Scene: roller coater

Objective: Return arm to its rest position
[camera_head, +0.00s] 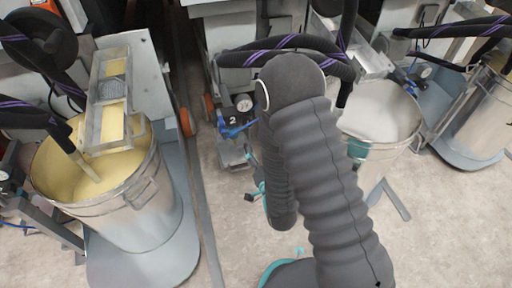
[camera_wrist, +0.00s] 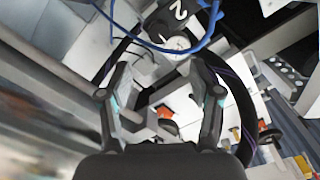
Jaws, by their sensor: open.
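My arm (camera_head: 335,190), in a dark grey ribbed sleeve, rises from the bottom of the head view and bends at the top near the machines. In the wrist view my gripper (camera_wrist: 160,100) is open, with its two fingers spread apart. Nothing is held between the fingers; grey machine parts show behind them. In the head view the gripper is hidden or not clearly seen behind the arm. A gauge and black regulator marked "2" (camera_head: 238,106) stand just left of the arm, and the marked part also shows at the top of the wrist view (camera_wrist: 172,14).
A metal drum of yellow liquid (camera_head: 135,205) stands at the left on a grey-blue base. A drum of white liquid (camera_head: 378,125) stands right of my arm, and another metal drum (camera_head: 480,115) at the far right. Black hoses hang above. Bare floor (camera_head: 450,235) lies at the lower right.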

